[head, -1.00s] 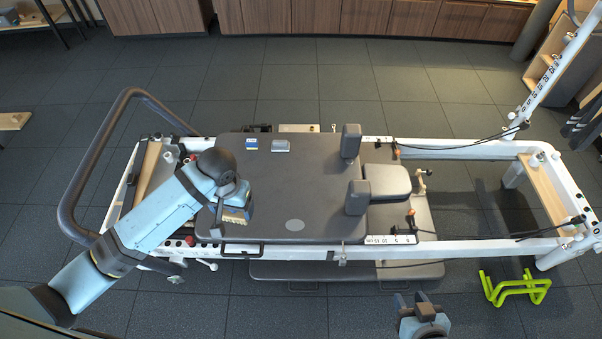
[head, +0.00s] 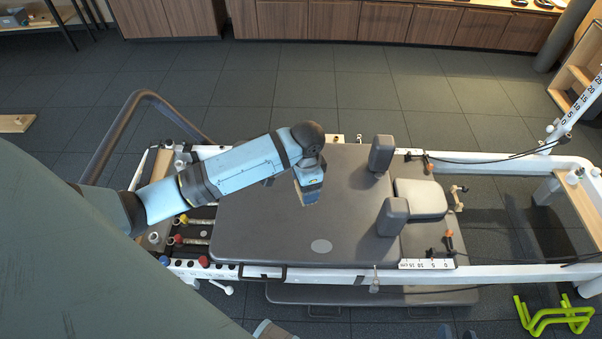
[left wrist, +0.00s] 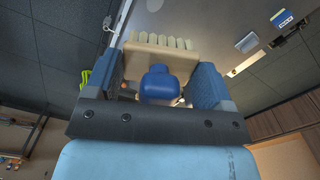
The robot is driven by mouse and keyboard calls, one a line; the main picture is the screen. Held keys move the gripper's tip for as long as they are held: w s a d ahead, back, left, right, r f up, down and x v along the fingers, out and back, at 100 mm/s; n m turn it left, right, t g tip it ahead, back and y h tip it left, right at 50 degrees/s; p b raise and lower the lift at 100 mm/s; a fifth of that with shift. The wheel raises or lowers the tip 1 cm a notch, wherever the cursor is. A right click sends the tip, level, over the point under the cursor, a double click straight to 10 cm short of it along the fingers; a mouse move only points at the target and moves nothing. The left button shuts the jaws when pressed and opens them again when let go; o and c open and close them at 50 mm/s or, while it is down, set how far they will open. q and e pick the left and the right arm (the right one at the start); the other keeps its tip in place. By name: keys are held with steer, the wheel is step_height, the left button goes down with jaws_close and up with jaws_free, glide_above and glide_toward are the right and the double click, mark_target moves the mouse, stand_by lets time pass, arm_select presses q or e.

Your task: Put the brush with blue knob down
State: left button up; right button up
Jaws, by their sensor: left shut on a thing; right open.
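The brush with blue knob (left wrist: 160,64) is in the left wrist view, with a wooden block, pale bristles and a rounded blue knob between my fingers. My left gripper (left wrist: 158,82) is shut on it. I cannot tell whether the bristles touch the carriage. My right gripper (head: 457,334) is open and empty at the bottom edge, mostly cut off.
Two dark shoulder blocks (head: 381,154) and a headrest (head: 420,198) stand right of the brush. The carriage's lower part is clear. A lime-green frame (head: 553,315) stands on the floor.

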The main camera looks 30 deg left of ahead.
arm_select(q)
steer(key=w+a+f+m+b, duration=0.6)
steer(key=w+f+m+b, duration=0.25)
steer(key=m+b, duration=0.3)
steer(key=w+a+f+m+b, duration=0.7)
steer(key=f+m+b, duration=0.3)
steer(key=b, duration=0.3)
steer(key=shift+m, duration=0.35)
steer(key=f+b, duration=0.3)
steer(key=f, duration=0.4)
steer(key=f+b, duration=0.3)
steer(key=f, duration=0.4)
steer(key=shift+w+d+f, duration=0.15)
steer(key=shift+w+f, duration=0.05)
steer(key=shift+f, duration=0.15)
steer(key=shift+f+b, duration=0.95)
steer(key=shift+f, duration=1.4)
arm_select(e)
steer(key=w+a+f+n+t+y, duration=0.1)
steer(key=a+f+y, duration=0.3)
steer(key=f, duration=0.9)
steer(key=shift+w+a+f+t+y, duration=0.15)
steer(key=shift+a+t+y, duration=0.15)
steer(key=shift+a, duration=0.75)
arm_select(q)
steer(key=o, duration=0.8)
steer(key=shift+f, duration=0.1)
